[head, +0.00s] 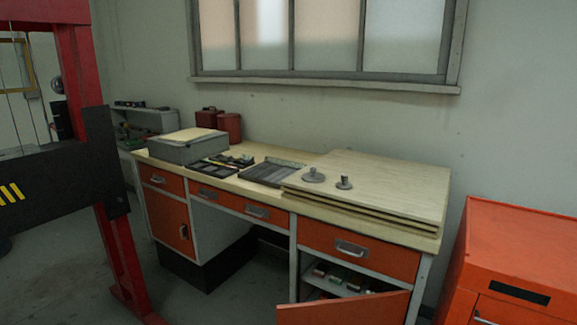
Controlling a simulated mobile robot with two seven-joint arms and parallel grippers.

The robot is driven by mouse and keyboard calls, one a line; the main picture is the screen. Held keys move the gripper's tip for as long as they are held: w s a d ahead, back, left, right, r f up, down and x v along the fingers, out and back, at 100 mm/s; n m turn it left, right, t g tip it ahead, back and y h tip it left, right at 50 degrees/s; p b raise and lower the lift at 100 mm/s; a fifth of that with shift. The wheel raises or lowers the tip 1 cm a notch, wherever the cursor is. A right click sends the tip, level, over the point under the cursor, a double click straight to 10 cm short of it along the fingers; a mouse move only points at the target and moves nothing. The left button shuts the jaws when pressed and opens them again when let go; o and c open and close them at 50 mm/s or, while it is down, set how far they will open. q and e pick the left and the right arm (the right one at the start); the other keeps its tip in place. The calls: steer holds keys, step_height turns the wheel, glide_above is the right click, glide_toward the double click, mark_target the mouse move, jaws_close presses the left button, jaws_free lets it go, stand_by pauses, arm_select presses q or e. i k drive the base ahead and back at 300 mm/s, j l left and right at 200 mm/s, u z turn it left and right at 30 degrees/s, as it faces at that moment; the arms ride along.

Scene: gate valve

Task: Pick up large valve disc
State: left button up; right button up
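Two small grey metal parts stand on the stacked wooden boards at the right end of the workbench in the head view. The left one is a wide, flat disc (313,175) with a short raised knob, and looks like the large valve disc. The right one is a smaller, narrower metal part (344,183) with an upright stem, beside the disc and apart from it. Neither of my grippers shows in the head view.
The workbench (273,210) also holds a grey box (188,150), a dark tray (270,173) and tools. Its lower right cabinet door (345,308) hangs open. An orange cabinet (520,240) stands at right, a red press frame (115,240) at left. The boards' right half (400,185) is clear.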

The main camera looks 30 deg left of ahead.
mark_target(313, 176)
steer(key=i+j+z, duration=0.1)
steer(key=j, duration=0.25)
steer(key=i+j+z, duration=0.1)
steer(key=i+j, duration=0.2)
steer(key=i+j+z, duration=0.1)
steer(key=j, duration=0.3)
steer(key=i+j+z, duration=0.1)
steer(key=i+j, duration=0.15)
steer(key=j, duration=0.15)
steer(key=i+j+z, duration=0.15)
steer(key=j, duration=0.25)
